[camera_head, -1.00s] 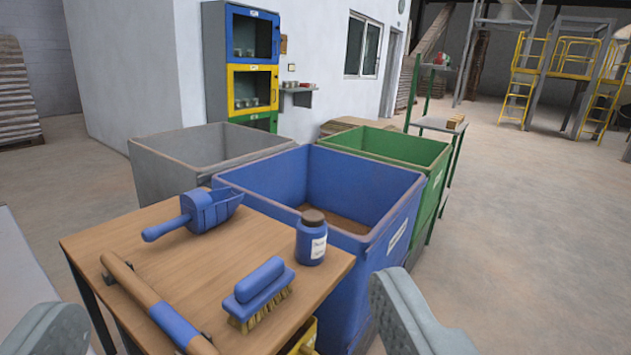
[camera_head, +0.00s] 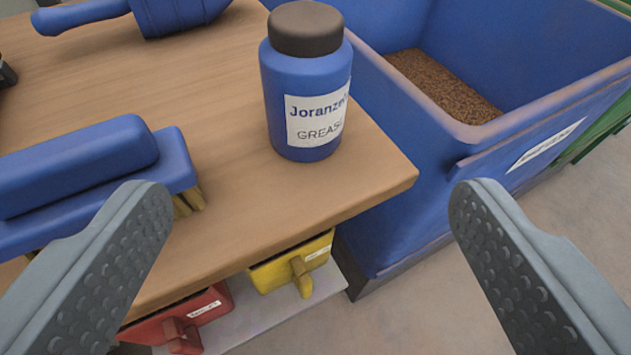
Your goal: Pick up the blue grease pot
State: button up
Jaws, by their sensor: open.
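The blue grease pot (camera_head: 292,106) stands upright near the right corner of the wooden table. It has a dark brown lid and a white label reading GREASE. My gripper (camera_head: 310,205) is open and empty, with one grey finger at the left and one at the right of the picture. The pot is beyond the fingertips, between them in the picture and apart from both.
A blue brush (camera_head: 95,175) lies left of the pot, close to the left finger. A blue scoop (camera_head: 170,12) lies behind. A blue bin (camera_head: 420,190) with brown grains stands right of the table (camera_head: 235,205). Yellow (camera_head: 290,268) and red (camera_head: 195,310) bins sit below the tabletop.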

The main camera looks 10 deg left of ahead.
aim_at(315, 117)
jog(key=x, duration=0.4)
jog(key=f+x, duration=0.1)
jog(key=x, duration=0.7)
jog(key=shift+s+d+f, duration=0.15)
jog(key=shift+d+f, duration=0.05)
jog(key=shift+f, duration=0.1)
jog(key=shift+a+x, duration=0.15)
jog(key=shift+x, duration=1.15)
jog(key=shift+a+x, duration=0.15)
jog(key=shift+x, duration=1.2)
jog(key=shift+s+f, duration=0.1)
jog(key=shift+s, duration=0.05)
jog(key=c, duration=1.3)
jog(key=shift+o, duration=0.2)
